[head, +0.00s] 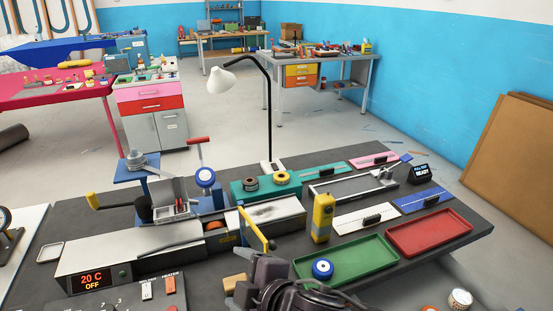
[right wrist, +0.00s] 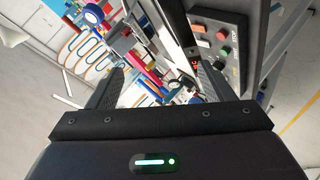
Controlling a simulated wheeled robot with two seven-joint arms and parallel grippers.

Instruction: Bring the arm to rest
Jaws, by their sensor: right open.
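My right gripper (head: 258,282) shows at the bottom middle of the head view, dark and partly cut off by the lower edge. It is in front of the workbench's near side, close to the green tray (head: 365,262). In the right wrist view its two dark fingers stand apart with nothing held between them (right wrist: 160,80). That view is tilted and shows the bench equipment beyond the fingers. My left gripper is not in view.
The dark workbench (head: 460,222) carries a control box (head: 92,280), a yellow block (head: 323,217), a red tray (head: 430,232) and a white lamp (head: 222,80). A blue-white roll (head: 322,268) lies in the green tray. Brown boards (head: 515,150) lean at the right wall.

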